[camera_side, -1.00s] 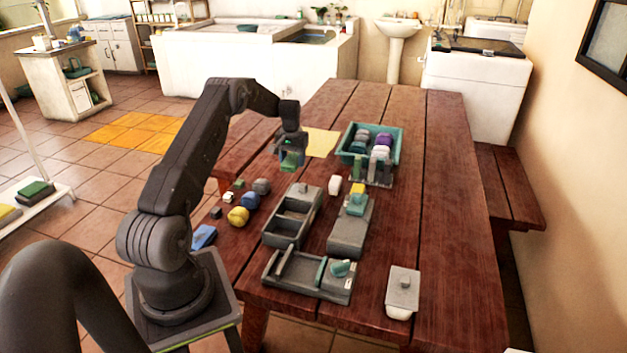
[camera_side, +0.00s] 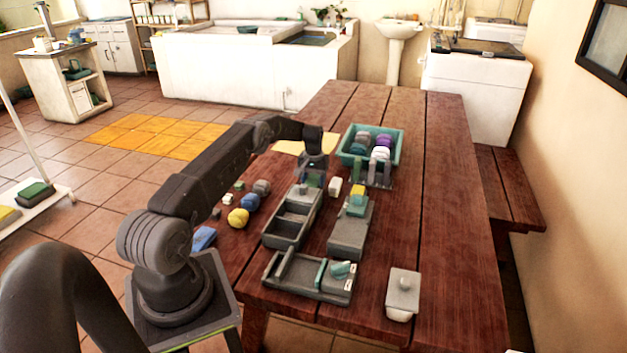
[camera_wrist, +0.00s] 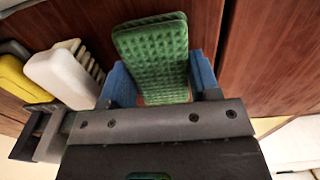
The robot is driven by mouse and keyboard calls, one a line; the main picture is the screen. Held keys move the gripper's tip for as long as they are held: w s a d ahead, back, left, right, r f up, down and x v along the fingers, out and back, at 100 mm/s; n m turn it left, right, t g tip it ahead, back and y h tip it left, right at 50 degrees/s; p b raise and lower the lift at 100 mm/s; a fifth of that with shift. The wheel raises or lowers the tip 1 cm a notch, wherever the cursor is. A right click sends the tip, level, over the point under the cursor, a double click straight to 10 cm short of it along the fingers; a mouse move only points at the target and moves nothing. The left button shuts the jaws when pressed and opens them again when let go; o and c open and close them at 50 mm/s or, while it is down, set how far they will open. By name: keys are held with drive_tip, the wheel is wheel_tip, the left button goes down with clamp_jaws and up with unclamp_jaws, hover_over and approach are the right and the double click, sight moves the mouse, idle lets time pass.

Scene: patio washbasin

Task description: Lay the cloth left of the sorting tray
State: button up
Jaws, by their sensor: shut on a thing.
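My gripper (camera_side: 312,174) is shut on a green, waffle-textured folded cloth. In the wrist view the cloth (camera_wrist: 155,50) sits between the two blue fingers of my gripper (camera_wrist: 162,82) and sticks out beyond them. In the side view the cloth is small and mostly hidden by the fingers, just past the far end of a grey compartmented tray (camera_side: 268,234), which looks like the sorting tray. I cannot tell whether the cloth touches the table.
Yellow (camera_side: 238,217) and blue (camera_side: 251,203) round items and small blocks lie left of the grey tray. A white block (camera_side: 335,187) is right of my gripper. A teal crate (camera_side: 345,157) stands behind. A flat yellow sheet (camera_side: 290,148) lies behind my gripper.

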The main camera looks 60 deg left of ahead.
drive_tip(key=shift+f, duration=0.1)
drive_tip(key=o, duration=0.9)
